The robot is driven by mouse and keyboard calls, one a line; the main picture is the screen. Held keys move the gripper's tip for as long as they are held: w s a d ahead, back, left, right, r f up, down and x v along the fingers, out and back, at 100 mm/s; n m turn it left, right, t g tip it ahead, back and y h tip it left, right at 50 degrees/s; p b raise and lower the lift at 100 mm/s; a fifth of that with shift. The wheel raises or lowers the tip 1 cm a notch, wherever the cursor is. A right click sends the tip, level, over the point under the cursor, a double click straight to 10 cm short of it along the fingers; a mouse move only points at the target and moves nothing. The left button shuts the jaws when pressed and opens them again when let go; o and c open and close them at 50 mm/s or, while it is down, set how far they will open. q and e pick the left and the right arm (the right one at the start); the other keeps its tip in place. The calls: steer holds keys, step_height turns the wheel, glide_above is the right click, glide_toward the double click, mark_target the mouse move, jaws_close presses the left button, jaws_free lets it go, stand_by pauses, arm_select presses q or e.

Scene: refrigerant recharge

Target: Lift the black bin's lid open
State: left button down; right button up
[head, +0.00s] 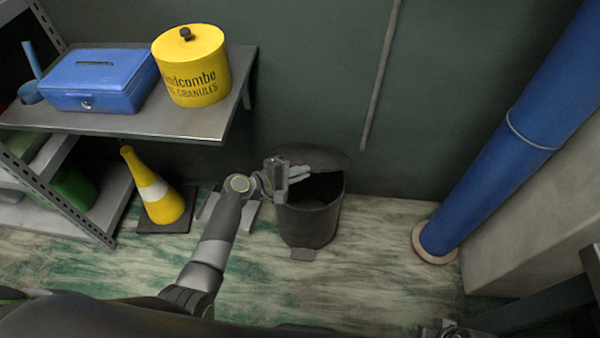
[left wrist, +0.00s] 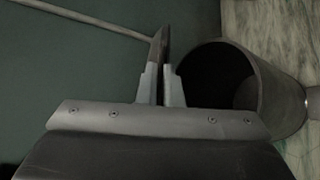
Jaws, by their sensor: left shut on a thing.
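The black bin (head: 308,222) stands on the floor against the dark green wall, its mouth partly uncovered. Its lid (head: 325,158) is raised and tilted up at the wall side. My left gripper (head: 300,173) is at the lid above the bin's rim, shut on the lid. In the left wrist view the lid (left wrist: 163,45) shows nearly edge-on between the fingers of the left gripper (left wrist: 163,85). The open bin (left wrist: 285,95) is right beside it, with a dark inside. A part of my right arm or gripper (head: 450,331) shows at the bottom edge; its jaws are unclear.
A shelf (head: 190,122) at left holds a blue cash box (head: 98,80) and a yellow tub (head: 190,68). A yellow cone (head: 157,190) stands below it. A thick blue pipe (head: 505,145) rises at right. The floor (head: 370,270) right of the bin is clear.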

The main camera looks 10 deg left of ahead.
arm_select(q)
steer(key=shift+w+r, duration=0.1)
arm_select(e)
steer(key=shift+s, duration=0.1)
stand_by(0.3)
arm_select(q)
steer(key=c, duration=1.6)
jaws_free()
steer(key=shift+a, duration=0.1)
